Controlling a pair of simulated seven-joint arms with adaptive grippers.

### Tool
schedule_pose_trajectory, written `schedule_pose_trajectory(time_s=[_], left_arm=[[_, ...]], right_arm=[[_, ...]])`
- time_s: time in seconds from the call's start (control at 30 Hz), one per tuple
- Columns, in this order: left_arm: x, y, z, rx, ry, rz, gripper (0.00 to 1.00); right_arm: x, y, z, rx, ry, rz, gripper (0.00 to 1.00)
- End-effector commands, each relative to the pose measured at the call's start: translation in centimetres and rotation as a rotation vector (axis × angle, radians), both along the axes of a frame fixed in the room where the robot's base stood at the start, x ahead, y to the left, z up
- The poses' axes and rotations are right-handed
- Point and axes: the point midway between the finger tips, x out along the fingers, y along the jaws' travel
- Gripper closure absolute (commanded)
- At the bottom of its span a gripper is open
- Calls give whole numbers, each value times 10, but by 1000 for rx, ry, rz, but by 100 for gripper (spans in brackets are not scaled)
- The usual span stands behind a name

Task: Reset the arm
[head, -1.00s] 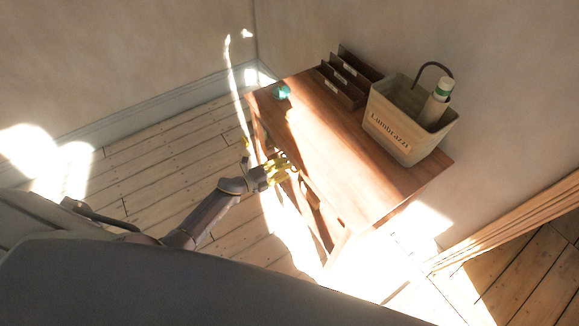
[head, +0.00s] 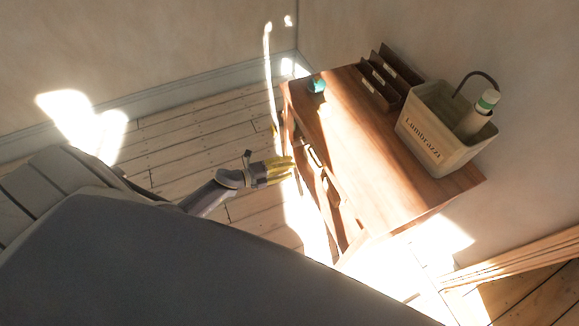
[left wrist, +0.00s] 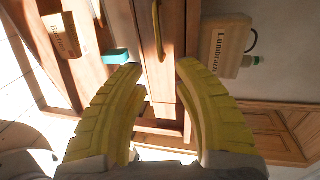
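My left gripper (head: 292,170) has yellow fingers and is beside the front of a wooden desk (head: 385,185), over the sunlit floor. In the left wrist view my left gripper (left wrist: 160,66) is open, with nothing between its fingers. A drawer front with a brass handle (left wrist: 158,30) shows beyond the fingertips. My left arm reaches in low from my body. My right gripper is in neither view.
On the desk are a small teal object (head: 317,86), a dark organizer (head: 388,78) and a beige "Lumbrazzi" basket (head: 435,140) holding a white bottle (head: 475,118). The wooden floor (head: 190,145) left of the desk is clear.

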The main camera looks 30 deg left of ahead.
Motion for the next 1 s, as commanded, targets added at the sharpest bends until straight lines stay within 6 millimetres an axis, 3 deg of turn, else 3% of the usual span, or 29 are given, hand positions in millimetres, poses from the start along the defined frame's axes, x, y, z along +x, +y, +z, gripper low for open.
schedule_pose_trajectory(time_s=[0.3,0.43,0.57,0.67,0.8,1.0], left_arm=[[1,2,-1,-8,12,13,69],[9,26,-15,-60,79,136,69],[2,68,-71,-182,249,380,69],[-25,91,-126,-276,397,567,69],[-77,108,-198,-371,584,790,69],[-173,107,-283,-462,831,1061,69]], right_arm=[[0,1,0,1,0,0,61],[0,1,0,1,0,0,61],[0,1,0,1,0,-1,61],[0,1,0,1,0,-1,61],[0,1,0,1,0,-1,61],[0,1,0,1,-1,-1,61]])
